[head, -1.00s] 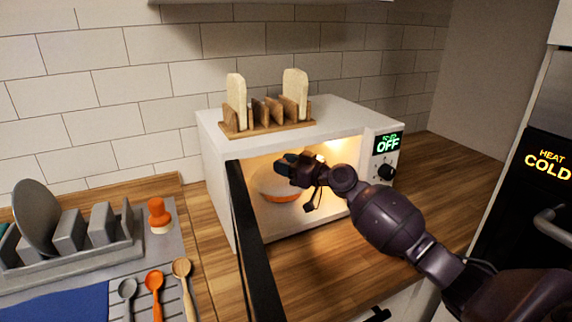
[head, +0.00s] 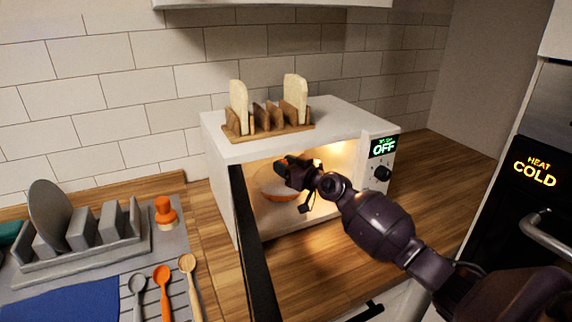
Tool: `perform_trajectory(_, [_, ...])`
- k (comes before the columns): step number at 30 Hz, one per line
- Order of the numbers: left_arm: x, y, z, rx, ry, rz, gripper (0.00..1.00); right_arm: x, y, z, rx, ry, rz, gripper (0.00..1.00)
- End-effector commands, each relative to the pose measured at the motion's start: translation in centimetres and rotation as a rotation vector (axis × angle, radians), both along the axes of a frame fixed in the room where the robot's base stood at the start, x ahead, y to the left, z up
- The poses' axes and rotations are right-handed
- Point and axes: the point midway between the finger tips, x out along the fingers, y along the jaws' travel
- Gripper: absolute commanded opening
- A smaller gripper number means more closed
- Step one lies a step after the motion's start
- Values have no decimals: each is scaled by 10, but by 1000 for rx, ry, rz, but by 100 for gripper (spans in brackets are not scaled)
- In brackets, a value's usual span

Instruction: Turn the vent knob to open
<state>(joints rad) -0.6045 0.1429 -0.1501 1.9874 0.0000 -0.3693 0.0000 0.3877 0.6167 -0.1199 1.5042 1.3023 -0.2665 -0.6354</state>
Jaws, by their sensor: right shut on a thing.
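A pale domed cover (head: 268,184) with an orange rim sits inside the lit microwave (head: 222,158), whose door (head: 254,255) stands open. My right gripper (head: 284,164) reaches in through the opening and is shut at the top of the dome. The vent knob there is hidden behind the fingers, so its setting cannot be seen. My left gripper is not in view.
A toast rack (head: 268,129) with bread stands on the microwave. A black dial (head: 383,173) is on its panel, under a display (head: 384,147) reading OFF. A dish rack (head: 85,255) and several utensils lie at left. The wooden counter (head: 430,190) at right is clear.

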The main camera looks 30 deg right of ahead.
Motion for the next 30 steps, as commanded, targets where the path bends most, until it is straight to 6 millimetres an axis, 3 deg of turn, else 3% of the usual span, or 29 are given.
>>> perform_trajectory(1, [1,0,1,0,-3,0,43,0,0,-1,0,1,1,40])
perform_trajectory(6, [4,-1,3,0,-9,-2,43,0,0,0,0,1,1,63])
perform_trajectory(17, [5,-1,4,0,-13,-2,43,-5,-2,-1,-2,2,0,63])
perform_trajectory(30, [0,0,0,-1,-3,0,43,-69,-25,-2,-3,3,0,63])
